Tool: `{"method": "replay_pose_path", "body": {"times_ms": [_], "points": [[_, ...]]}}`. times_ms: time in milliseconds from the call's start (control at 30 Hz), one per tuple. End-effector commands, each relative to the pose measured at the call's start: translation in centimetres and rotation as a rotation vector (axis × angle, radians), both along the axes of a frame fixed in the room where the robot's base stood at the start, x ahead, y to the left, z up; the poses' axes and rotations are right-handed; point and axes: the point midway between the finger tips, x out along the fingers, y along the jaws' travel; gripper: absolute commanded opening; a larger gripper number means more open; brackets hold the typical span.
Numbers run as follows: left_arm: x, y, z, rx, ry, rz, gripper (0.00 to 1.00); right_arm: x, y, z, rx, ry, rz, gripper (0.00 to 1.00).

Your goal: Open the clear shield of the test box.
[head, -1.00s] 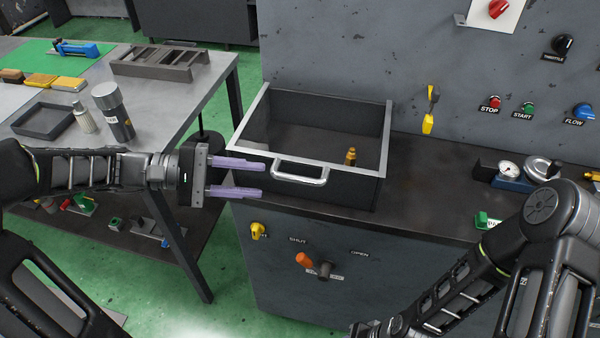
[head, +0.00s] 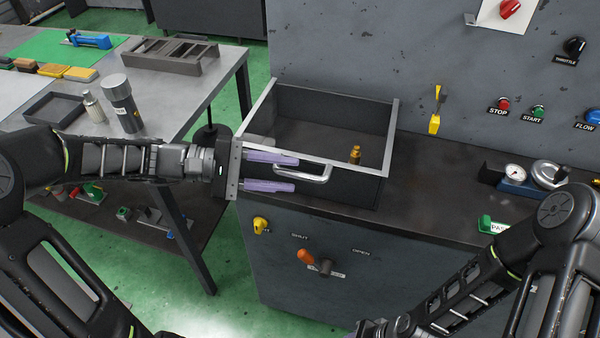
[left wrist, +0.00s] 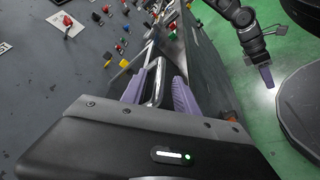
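The test box (head: 340,189) is a dark box with a light grey top frame, on the bench. Its clear shield is hard to see; the frame looks closed. A silver bar handle (head: 318,177) sits on its front. My left gripper (head: 295,174) has purple fingers, one above the other, reaching over the handle's left part. In the left wrist view, the handle (left wrist: 154,82) lies between the two spread fingers of this gripper (left wrist: 160,78), with gaps visible. My right gripper (left wrist: 265,77) shows small in the left wrist view, away from the box; its opening is unclear.
A brass fitting (head: 355,154) stands inside the box. A gauge (head: 514,173) lies on the bench to the right. The panel behind carries a yellow lever (head: 435,123) and several knobs. A side table (head: 225,68) stands left.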

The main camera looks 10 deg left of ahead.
Motion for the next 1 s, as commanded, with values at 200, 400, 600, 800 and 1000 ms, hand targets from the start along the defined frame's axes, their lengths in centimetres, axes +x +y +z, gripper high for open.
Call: {"method": "replay_pose_path", "body": {"times_ms": [200,400,600,800,1000], "points": [[0.7,-2.8,-0.6,-0.002,0.001,-0.002,0.36,0.0,0.0,0.2,0.000,0.000,0.000,0.36],[0.9,-3.5,-0.8,0.001,-0.001,-0.001,0.36,0.0,0.0,0.2,0.000,0.000,0.000,0.36],[0.9,-3.5,-0.8,0.000,0.000,0.000,0.34,0.0,0.0,0.2,0.000,0.000,0.000,0.36],[0.9,-3.4,-0.8,0.001,0.000,0.001,0.17,0.0,0.0,0.2,0.000,0.000,0.000,0.36],[0.9,-3.4,-0.8,0.001,0.000,0.000,0.01,0.0,0.0,0.2,0.000,0.000,0.000,0.36]]}}
